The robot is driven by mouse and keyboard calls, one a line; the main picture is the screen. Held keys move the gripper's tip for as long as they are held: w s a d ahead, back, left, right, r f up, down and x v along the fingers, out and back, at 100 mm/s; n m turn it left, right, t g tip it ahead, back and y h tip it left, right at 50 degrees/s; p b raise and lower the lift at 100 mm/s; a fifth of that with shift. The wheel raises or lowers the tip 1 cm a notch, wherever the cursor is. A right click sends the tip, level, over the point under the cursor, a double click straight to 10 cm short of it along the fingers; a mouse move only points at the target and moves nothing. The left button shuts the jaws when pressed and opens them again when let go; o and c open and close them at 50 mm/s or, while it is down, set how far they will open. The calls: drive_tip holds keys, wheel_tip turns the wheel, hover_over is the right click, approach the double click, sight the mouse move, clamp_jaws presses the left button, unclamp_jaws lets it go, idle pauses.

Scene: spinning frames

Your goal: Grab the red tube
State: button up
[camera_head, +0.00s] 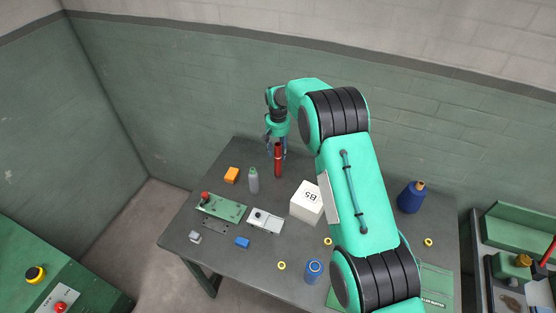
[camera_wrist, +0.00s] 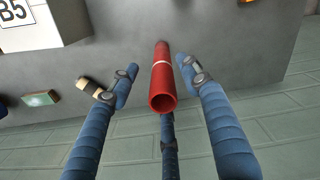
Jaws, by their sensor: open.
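The red tube (camera_head: 278,163) stands upright near the back edge of the grey table in the head view. It has a pale band near its upper part. In the wrist view the tube (camera_wrist: 162,80) points its open end toward the camera. My gripper (camera_head: 277,138) is at the top of the tube, with its blue fingers spread. In the wrist view one finger is left of the tube, one is right, and a third is below it. I see gaps between the tube and the left and right fingers; whether the third touches it I cannot tell.
On the table (camera_head: 185,225), a grey-green bottle (camera_head: 253,180) and an orange block (camera_head: 231,175) stand left of the tube. A white box marked B5 (camera_head: 307,203) is in front and to the right. A dark blue bottle (camera_head: 411,197) stands farther right. A green wall (camera_head: 180,100) rises behind.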

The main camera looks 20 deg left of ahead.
sight(278, 155)
drive_tip(key=shift+a+f+p, duration=0.1)
drive_tip(key=shift+f+p, duration=0.2)
drive_tip(key=shift+f, duration=1.4)
drive_tip(key=shift+c, duration=0.2)
clamp_jaws()
